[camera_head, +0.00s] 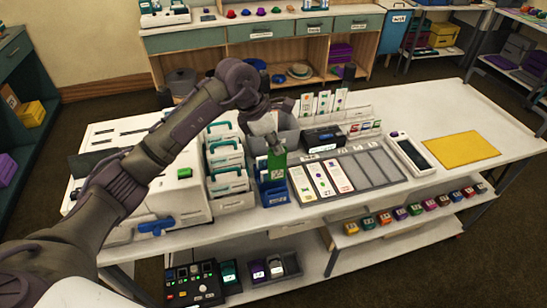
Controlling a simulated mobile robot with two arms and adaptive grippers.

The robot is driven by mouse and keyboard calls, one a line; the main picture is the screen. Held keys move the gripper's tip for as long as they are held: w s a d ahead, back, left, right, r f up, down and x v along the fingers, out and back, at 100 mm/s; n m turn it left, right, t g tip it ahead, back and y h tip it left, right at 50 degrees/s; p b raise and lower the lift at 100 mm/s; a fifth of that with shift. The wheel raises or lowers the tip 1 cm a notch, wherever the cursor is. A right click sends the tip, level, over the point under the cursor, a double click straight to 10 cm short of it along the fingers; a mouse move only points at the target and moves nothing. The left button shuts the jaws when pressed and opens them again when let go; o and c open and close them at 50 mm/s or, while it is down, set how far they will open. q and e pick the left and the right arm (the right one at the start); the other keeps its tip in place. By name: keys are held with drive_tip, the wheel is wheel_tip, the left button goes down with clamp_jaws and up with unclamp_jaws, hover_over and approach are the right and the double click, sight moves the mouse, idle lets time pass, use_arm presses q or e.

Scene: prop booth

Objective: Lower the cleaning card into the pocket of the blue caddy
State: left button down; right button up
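A green card (277,166), which looks like the cleaning card, stands upright under my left gripper (275,144). The gripper's fingers are small and dark here and appear closed on the card's top edge. The blue caddy (274,198) stands at the front edge of the white table, directly below the card. The card's lower end overlaps the caddy's upper part in the picture; I cannot tell whether it is inside a pocket or just in front of or above it. My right gripper is not in view.
White racks with teal-handled items (226,165) stand close left of the caddy. A yellow mat (460,150) lies at the table's right.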

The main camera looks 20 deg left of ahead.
sight(276, 159)
use_arm(q)
drive_tip(key=shift+n, duration=0.3)
drive_tip(key=shift+w+f+b, duration=0.15)
drive_tip(key=shift+f+b, duration=0.5)
drive_tip(key=shift+f, duration=0.55)
drive_tip(key=shift+w+f+b, duration=0.1)
drive_tip(key=shift+f+b, duration=0.5)
drive_tip(key=shift+f, duration=0.6)
drive_tip(key=shift+f, duration=0.25)
drive_tip(key=shift+f+b, duration=2.75)
drive_tip(key=shift+f, duration=0.15)
drive_tip(key=c, duration=1.2)
unclamp_jaws()
drive_tip(key=shift+c, duration=0.2)
